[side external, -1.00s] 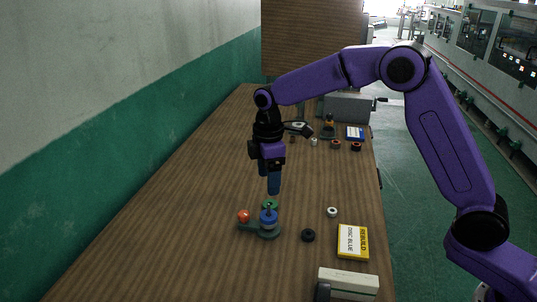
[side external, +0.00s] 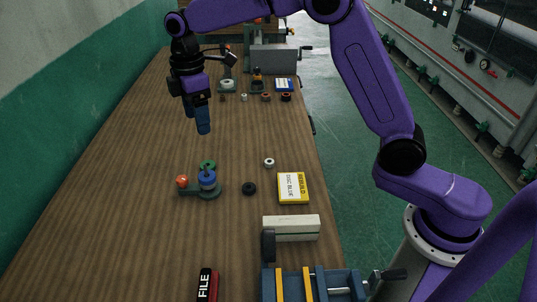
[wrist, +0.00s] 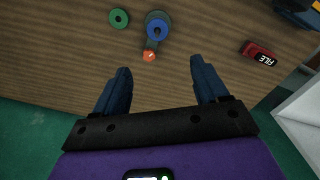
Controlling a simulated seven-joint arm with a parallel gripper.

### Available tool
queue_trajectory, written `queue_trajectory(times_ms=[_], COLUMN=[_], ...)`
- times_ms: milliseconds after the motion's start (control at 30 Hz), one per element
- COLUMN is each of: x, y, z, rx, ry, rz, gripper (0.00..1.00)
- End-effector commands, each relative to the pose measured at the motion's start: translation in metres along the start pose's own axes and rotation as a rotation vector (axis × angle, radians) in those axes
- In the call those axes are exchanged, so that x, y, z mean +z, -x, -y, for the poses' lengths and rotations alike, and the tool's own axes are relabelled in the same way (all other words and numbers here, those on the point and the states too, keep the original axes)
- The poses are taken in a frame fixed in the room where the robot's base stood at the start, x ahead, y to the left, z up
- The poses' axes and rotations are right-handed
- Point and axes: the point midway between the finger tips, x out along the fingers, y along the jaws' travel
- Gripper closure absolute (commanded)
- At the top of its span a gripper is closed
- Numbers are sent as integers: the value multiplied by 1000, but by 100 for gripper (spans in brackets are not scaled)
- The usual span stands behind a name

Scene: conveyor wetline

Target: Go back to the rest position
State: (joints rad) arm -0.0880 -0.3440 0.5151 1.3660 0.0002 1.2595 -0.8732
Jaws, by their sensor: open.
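My gripper (side external: 203,128) hangs in the air above the table, fingers down, well clear of everything. In the wrist view its two blue fingers (wrist: 160,66) are spread with nothing between them. Below, a small dark green stand (side external: 205,192) holds a blue disc (side external: 208,181) and has an orange-red ball (side external: 182,182) at its left end. A green disc (side external: 207,164) lies just behind it. In the wrist view the green disc (wrist: 119,18) is apart from the blue disc (wrist: 158,28).
A black ring (side external: 249,188), a white ring (side external: 269,162) and a yellow-edged box (side external: 293,188) lie right of the stand. A pale block (side external: 291,224), a blue vise (side external: 335,283) and a file (side external: 207,285) are nearer. Several small parts and a grey box (side external: 275,60) stand farther back.

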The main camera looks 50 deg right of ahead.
Motion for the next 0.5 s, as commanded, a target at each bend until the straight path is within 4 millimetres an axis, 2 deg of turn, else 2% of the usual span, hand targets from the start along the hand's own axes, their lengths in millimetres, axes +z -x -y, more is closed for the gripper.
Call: queue_trajectory(times_ms=[267,500], x=[16,48], y=[8,9], z=[59,121], rx=[3,6], ry=[-33,-75], rz=[-4,-10], gripper=[27,27])
